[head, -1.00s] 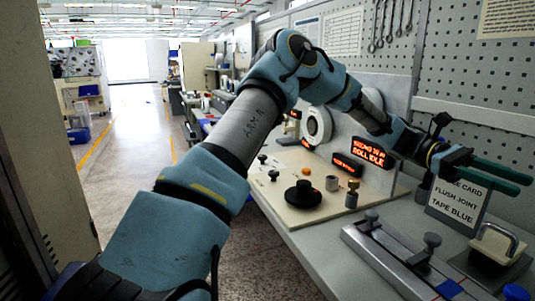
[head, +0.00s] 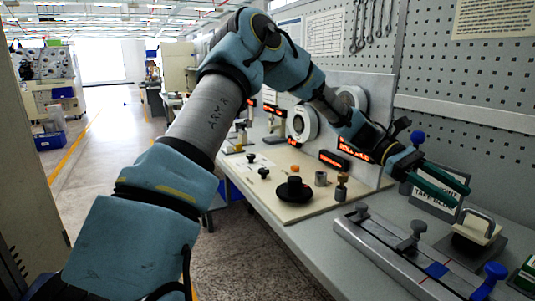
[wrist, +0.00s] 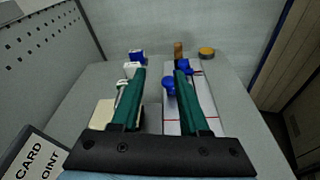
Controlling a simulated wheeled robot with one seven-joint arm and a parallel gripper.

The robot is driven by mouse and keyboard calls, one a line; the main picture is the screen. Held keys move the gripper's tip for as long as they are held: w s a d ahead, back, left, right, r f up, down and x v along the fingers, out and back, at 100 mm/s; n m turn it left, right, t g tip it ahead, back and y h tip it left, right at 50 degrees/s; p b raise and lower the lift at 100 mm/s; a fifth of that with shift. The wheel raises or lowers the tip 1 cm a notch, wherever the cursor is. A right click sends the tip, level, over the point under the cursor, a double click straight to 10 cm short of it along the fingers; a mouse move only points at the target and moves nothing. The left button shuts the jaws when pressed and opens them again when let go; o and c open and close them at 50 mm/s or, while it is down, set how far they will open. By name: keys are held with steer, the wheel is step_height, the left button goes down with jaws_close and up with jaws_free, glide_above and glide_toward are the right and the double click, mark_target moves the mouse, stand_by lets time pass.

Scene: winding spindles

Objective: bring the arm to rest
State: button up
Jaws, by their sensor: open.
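My arm reaches from the lower left of the head view, bends at a high elbow and slopes down to the right over the bench. My gripper (head: 460,195) has two green fingers, apart, with nothing between them. It hangs above the bench in front of a small printed card (head: 436,200), covering part of its text. In the wrist view my gripper (wrist: 160,72) is also open, its fingers pointing along the bench over a metal rail. I see no contact with anything, though the gap to the card is hard to judge.
A long rail with knobs (head: 385,252) lies below the gripper. A block with a handle (head: 475,232) stands beside it. A cream panel (head: 300,208) with a black knob and lit displays lies left. A pegboard wall (head: 470,80) rises behind. The aisle floor (head: 110,150) is clear.

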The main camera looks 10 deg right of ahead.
steer(key=w+a+f+t, duration=0.2)
steer(key=a, duration=0.1)
steer(key=w+a+f+t, duration=0.2)
steer(key=a, duration=0.2)
steer(key=w+a+f+t+y, duration=0.1)
steer(key=w+a+f, duration=0.1)
steer(key=a+f, duration=0.1)
steer(key=shift+w+a+f+t, duration=0.1)
steer(key=shift+w+a+t, duration=0.05)
steer(key=shift+a+t, duration=0.3)
steer(key=w+a+f+t, duration=0.1)
steer(key=a, duration=0.3)
steer(key=w+a+f+t+y, duration=0.1)
steer(key=w+a, duration=0.1)
steer(key=a, duration=0.3)
steer(key=w+a+f+t, duration=0.1)
steer(key=w+a+t, duration=0.1)
steer(key=a, duration=0.2)
steer(key=shift+w+a+m, duration=0.15)
steer(key=shift+w+m, duration=0.1)
steer(key=shift+m, duration=0.05)
steer(key=a+m+t+y, duration=0.2)
steer(key=a+t, duration=0.4)
steer(key=a, duration=1.8)
steer(key=shift+w+a+r+y, duration=0.2)
steer(key=shift+w+y, duration=0.05)
steer(key=shift+y, duration=0.45)
